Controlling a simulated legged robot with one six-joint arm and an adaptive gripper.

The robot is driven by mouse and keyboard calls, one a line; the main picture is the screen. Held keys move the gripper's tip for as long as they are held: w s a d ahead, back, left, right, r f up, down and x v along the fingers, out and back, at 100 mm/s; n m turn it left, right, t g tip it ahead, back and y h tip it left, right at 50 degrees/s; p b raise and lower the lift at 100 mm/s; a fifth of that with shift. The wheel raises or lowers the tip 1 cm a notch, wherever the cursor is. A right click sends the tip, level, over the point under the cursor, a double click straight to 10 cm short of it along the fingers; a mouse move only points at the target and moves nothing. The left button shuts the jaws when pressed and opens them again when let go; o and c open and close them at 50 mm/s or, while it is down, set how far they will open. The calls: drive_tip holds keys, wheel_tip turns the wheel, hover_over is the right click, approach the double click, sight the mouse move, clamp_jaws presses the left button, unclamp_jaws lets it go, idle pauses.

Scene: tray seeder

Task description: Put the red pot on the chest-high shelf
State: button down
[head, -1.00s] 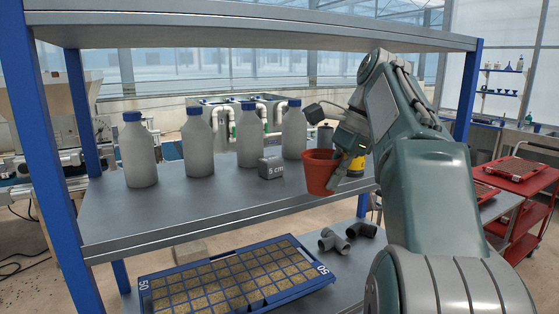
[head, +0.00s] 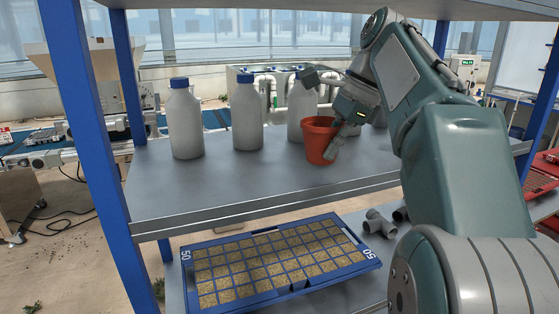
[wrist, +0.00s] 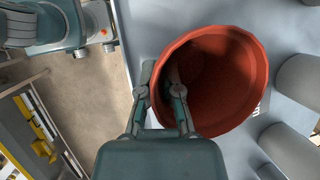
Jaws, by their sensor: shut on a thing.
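The red pot (head: 319,142) is upright over the front part of the middle shelf (head: 240,188) in the head view, in front of a bottle. I cannot tell whether its base touches the shelf. My gripper (head: 336,143) is shut on the right side of the pot's rim. In the wrist view, the red pot (wrist: 245,75) is seen from above, its inside dark and empty-looking. There, my gripper (wrist: 159,78) has one finger inside the pot and the other outside its wall.
White bottles with blue caps (head: 185,120) stand along the shelf's back. Blue posts (head: 92,120) and an upper shelf (head: 400,6) frame the space. A seed tray (head: 275,262) and a grey pipe fitting (head: 379,223) lie on the lower shelf. The shelf's left front is clear.

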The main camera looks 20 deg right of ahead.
drive_tip(key=w+a, duration=0.1)
drive_tip(key=a, duration=0.2)
drive_tip(key=w+a, duration=0.1)
drive_tip(key=a, duration=0.2)
drive_tip(key=w+a, duration=0.1)
drive_tip(key=a, duration=0.2)
drive_tip(key=shift+w+a, duration=0.15)
drive_tip(key=shift+w, duration=0.25)
drive_tip(key=shift+f, duration=1.75)
drive_tip(key=c, duration=0.8)
unclamp_jaws()
drive_tip(key=shift+r, duration=0.5)
drive_tip(key=v, duration=0.4)
drive_tip(key=s+d, duration=0.1)
drive_tip(key=d, duration=0.2)
drive_tip(key=s+d, duration=0.2)
drive_tip(key=d, duration=0.2)
drive_tip(key=s+d, duration=0.1)
drive_tip(key=d, duration=0.3)
drive_tip(key=shift+s+d, duration=0.25)
drive_tip(key=shift+s, duration=0.1)
